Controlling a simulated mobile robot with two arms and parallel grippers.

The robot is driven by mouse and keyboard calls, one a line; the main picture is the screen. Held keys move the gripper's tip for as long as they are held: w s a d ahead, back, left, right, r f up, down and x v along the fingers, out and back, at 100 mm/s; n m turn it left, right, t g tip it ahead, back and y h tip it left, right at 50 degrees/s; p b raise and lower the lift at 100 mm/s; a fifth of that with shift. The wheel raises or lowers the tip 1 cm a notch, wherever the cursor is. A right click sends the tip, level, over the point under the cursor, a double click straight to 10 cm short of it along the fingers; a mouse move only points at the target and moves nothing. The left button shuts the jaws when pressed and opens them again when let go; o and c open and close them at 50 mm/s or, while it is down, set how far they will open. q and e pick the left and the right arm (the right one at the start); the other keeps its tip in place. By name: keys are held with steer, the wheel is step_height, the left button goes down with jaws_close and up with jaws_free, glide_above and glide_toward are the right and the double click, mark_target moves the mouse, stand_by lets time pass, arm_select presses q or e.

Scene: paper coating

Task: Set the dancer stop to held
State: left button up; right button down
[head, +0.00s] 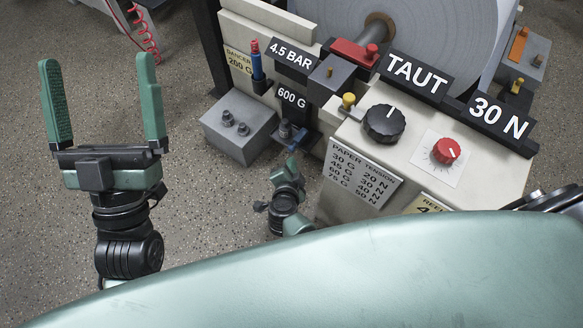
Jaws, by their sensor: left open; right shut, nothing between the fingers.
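No part in view is legibly marked as the dancer stop, so I cannot tell which it is. A red lever (352,54) with a round knob lies at the top of the machine, by the paper roll. A red-and-blue upright handle (257,62) stands beside a yellowish plate (240,66) that seems to read "DANCER 200 G". A small blue part (298,141) sits below the "600 G" sign (291,96). My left gripper (103,97) is open and empty over the floor, left of the machine. My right gripper (291,168) is shut and empty, just below the blue part; its tips are small and partly unclear.
The console carries a black dial (384,123), a red knob (446,151), a yellow button (348,101) and "TAUT" (416,78) and "30 N" (501,117) signs. A grey box (239,126) juts out at left. The large paper roll (335,15) is behind.

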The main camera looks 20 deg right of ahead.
arm_select(q)
steer(key=shift+w+f+g+y+p, duration=0.25)
steer(key=shift+w+f+g, duration=0.35)
steer(key=shift+f, duration=0.25)
steer(key=shift+w+f+g+y+p, duration=0.1)
steer(key=shift+w+f+g+y, duration=0.2)
steer(key=shift+f+g, duration=0.5)
steer(key=shift+w+f+g+y+p, duration=0.2)
steer(key=shift+w+f+g, duration=0.35)
steer(key=shift+f, duration=0.4)
arm_select(e)
steer(key=shift+v, duration=1)
steer(key=shift+d+r, duration=0.1)
